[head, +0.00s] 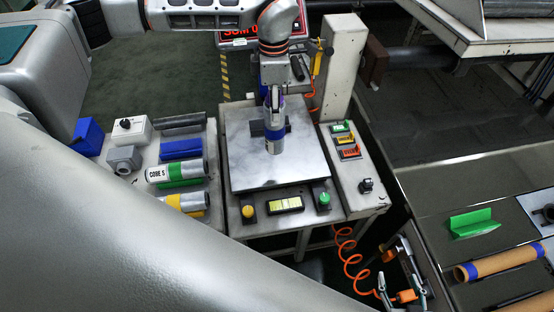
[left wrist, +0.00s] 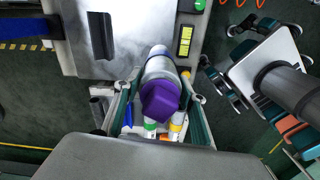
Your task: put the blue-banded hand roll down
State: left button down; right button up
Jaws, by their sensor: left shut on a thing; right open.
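The blue-banded hand roll (head: 273,147) is a silvery cylinder held upright over the pale metal plate (head: 300,170) of the middle machine. My left gripper (head: 273,104) points down and is shut around its upper part. In the left wrist view the roll (left wrist: 158,68) lies between the fingers, with a purple piece (left wrist: 160,101) at its near end. I cannot tell whether its lower end touches the plate. My right gripper (head: 400,284) appears at the lower right, open and empty, far from the roll.
The left bench holds a green-banded roll (head: 176,173), a yellow-banded roll (head: 186,203) and an empty-looking blue cradle (head: 181,149). A brown roll (head: 497,263) lies far right.

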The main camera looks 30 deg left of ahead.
pick_arm(q)
jog(key=w+r+n, duration=0.1)
jog(key=n, duration=0.2)
jog(key=w+r+n, duration=0.1)
jog(key=r+n, duration=0.1)
jog(key=n, duration=0.1)
jog(key=r+n, duration=0.2)
jog(key=n, duration=0.1)
jog(key=shift+w+a+r+n, duration=0.1)
jog(key=shift+w+n, duration=0.3)
notch_tip(320, 180, down, 18)
jog(key=n, duration=0.2)
jog(key=shift+w+f+n, duration=0.25)
jog(key=shift+n, duration=0.15)
jog(key=shift+f, duration=0.1)
jog(key=shift+f+b, duration=0.15)
jog(key=shift+b, duration=0.15)
jog(key=c, duration=1.2)
grip_release()
jog(key=shift+c, duration=0.2)
